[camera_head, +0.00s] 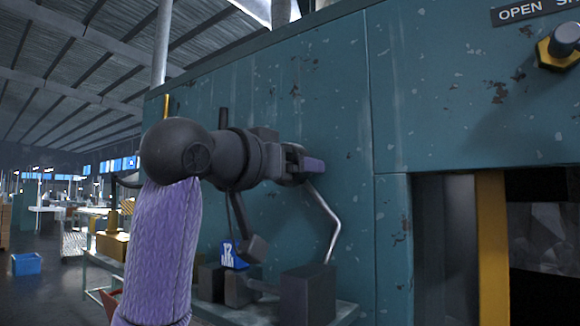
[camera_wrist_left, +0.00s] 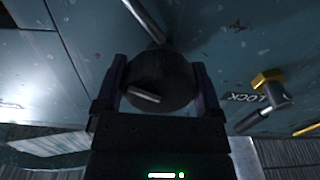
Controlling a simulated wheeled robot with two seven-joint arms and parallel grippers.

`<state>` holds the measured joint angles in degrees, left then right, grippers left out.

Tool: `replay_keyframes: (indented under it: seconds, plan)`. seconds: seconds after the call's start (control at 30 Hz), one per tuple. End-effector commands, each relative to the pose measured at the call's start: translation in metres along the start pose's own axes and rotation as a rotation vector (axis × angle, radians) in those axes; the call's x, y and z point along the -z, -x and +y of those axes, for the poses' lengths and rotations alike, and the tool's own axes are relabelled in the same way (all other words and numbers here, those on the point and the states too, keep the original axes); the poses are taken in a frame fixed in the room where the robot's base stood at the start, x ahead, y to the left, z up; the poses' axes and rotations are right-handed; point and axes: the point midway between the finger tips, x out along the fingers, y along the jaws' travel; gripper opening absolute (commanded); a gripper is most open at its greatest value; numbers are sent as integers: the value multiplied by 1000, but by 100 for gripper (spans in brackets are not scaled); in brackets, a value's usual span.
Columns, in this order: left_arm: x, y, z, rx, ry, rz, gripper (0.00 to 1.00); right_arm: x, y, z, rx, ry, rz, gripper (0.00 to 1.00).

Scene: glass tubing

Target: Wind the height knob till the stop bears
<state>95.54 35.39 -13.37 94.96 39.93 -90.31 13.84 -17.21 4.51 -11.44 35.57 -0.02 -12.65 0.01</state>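In the left wrist view a dark round knob (camera_wrist_left: 160,82) with a pale slot or bar on its face stands out from the teal panel. The fingers of my left gripper (camera_wrist_left: 159,68) lie on either side of it, and the knob fills the gap between them. In the head view my left gripper (camera_head: 308,164) reaches in from the left to the teal machine face, and the knob is hidden there behind the gripper. The stop cannot be made out. My right gripper is in neither view.
A yellow hex fitting with a dark lever (camera_wrist_left: 272,90) sits beside a LOCK label in the wrist view. In the head view, dark blocks (camera_head: 308,294) stand on a shelf below my gripper, beside a bent metal rod (camera_head: 326,222). A yellow-edged opening (camera_head: 492,250) lies to the right.

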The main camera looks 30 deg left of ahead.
Motion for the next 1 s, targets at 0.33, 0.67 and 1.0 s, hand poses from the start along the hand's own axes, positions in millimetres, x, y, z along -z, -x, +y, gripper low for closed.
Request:
replay_keyframes:
  seconds: [0.33,0.67,1.0]
  plan:
    - [1,0,0,1,-20,1,28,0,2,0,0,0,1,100]
    - [2,0,-1,2,-212,1,28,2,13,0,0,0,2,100]
    - [3,1,-2,1,-478,2,28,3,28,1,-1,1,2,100]
